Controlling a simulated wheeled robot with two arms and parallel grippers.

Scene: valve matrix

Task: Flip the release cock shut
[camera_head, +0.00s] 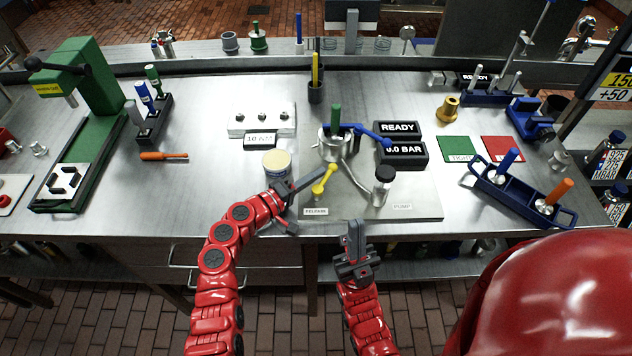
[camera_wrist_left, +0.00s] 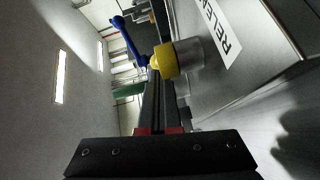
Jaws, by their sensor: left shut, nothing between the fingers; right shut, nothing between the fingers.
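The release cock (camera_head: 322,183) is a small yellow lever on the metal test plate, behind the white RELEASE label (camera_head: 316,211). Its handle slants up to the right. In the left wrist view its yellow end (camera_wrist_left: 163,62) is close beside my fingertips, with the RELEASE label (camera_wrist_left: 214,27) to its right. My left gripper (camera_head: 318,174) is shut and empty, its tips just left of the yellow handle; I cannot tell whether they touch it. My right gripper (camera_head: 354,228) is shut and empty at the front edge of the bench, below the plate.
A blue lever (camera_head: 372,134) and a pump post with a black cap (camera_head: 384,174) stand behind and right of the cock. The gauge box (camera_head: 403,154) reads 0.0 BAR. A round tin (camera_head: 277,163) stands left of the plate.

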